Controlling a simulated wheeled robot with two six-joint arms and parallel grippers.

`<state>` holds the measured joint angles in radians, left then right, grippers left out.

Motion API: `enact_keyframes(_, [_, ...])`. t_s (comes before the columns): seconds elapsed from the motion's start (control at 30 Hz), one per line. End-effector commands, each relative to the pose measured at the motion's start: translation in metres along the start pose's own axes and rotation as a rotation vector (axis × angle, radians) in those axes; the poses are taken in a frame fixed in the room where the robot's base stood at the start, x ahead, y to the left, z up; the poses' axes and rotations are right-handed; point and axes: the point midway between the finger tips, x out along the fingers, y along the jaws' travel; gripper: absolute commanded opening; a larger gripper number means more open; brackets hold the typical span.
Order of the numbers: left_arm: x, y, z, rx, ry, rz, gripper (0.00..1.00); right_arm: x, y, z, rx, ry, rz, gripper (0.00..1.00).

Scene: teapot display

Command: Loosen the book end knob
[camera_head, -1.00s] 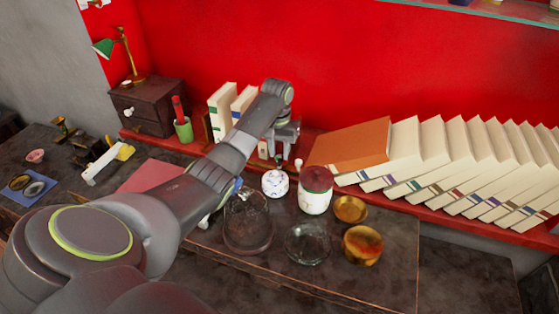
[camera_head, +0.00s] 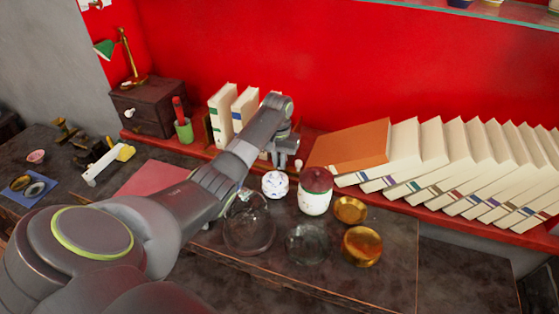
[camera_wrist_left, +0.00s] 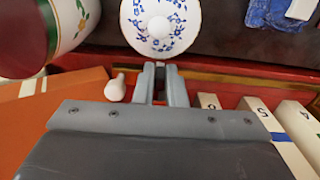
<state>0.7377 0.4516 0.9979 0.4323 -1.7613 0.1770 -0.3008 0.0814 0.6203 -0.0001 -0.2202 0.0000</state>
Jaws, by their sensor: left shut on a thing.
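My left gripper (camera_wrist_left: 160,84) reaches over the red shelf at the right end of the upright books. Its two fingers are close together, shut on a small part that they mostly hide, seemingly the book end knob. In the head view the wrist covers this spot, and the left gripper (camera_head: 280,158) shows only partly. A small white rounded knob (camera_wrist_left: 115,88) sits just left of the fingers in the wrist view, apart from them; it also shows in the head view (camera_head: 298,163). My right gripper is out of view.
Upright white books (camera_head: 221,112) stand behind my arm. An orange book (camera_head: 350,147) and a slanted row of books (camera_head: 455,160) fill the shelf's right. A blue-and-white pot (camera_head: 275,184), a red-lidded jar (camera_head: 315,194), glassware and brass bowls (camera_head: 362,246) stand close in front.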

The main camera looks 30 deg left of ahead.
Motion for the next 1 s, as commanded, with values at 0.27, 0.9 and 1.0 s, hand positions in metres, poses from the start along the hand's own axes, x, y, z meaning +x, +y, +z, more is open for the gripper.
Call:
enact_keyframes(0.27, [-0.003, -0.002, 0.000, -0.002, 0.000, 0.052, 0.00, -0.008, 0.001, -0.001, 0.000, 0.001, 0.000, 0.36])
enact_keyframes(0.9, [0.004, -0.009, -0.001, -0.003, 0.003, 0.505, 0.00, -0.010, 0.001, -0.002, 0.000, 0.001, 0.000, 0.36])
enact_keyframes(1.0, [0.004, -0.010, -0.002, -0.003, 0.004, 0.561, 0.00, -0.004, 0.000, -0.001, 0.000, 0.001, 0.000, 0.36])
